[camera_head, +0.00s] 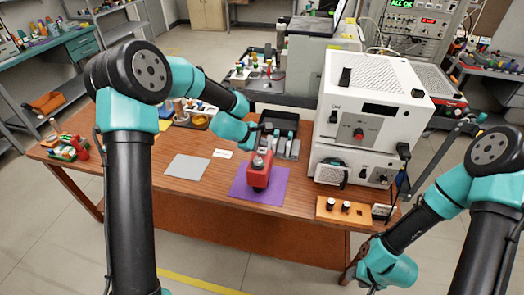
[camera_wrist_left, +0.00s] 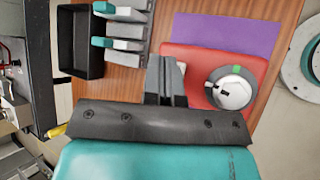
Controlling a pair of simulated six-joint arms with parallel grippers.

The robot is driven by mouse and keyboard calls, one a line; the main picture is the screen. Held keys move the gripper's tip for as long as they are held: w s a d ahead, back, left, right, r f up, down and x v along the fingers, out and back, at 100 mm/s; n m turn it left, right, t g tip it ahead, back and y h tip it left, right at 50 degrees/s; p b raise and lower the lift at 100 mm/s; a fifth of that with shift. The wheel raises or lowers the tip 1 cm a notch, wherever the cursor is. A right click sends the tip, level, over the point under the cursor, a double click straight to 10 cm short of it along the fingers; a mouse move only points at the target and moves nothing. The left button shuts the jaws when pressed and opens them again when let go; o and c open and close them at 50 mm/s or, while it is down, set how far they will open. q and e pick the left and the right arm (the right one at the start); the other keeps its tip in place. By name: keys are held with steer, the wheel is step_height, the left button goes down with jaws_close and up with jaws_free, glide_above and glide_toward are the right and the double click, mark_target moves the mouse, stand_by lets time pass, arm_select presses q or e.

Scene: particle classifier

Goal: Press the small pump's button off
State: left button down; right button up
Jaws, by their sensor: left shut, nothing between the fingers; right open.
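A small red device (camera_head: 260,176), which I take to be the small pump, stands on a purple mat (camera_head: 275,189). In the left wrist view its red body (camera_wrist_left: 190,55) carries a round grey-and-white fitting (camera_wrist_left: 231,90) with a green mark. I cannot tell whether this fitting is the button. My left gripper (camera_head: 264,134) is shut and empty, just behind and above the red device; in the left wrist view its fingers (camera_wrist_left: 166,68) are at the red body's left edge; contact is unclear. My right gripper (camera_head: 372,288) is at the bottom edge, mostly cut off, clear of the table.
A white instrument stack (camera_head: 365,125) stands right of the mat. An orange block with black knobs (camera_head: 343,209) lies at the front right. A grey pad (camera_head: 187,167) lies to the left. A dark tray (camera_wrist_left: 78,40) and grey-and-teal pieces (camera_wrist_left: 122,28) are near my left gripper.

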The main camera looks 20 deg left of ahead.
mark_target(262, 151)
arm_select(q)
steer(key=shift+f, duration=1.3)
stand_by(1.4)
steer(key=shift+r, duration=1.3)
steer(key=shift+r, duration=2.5)
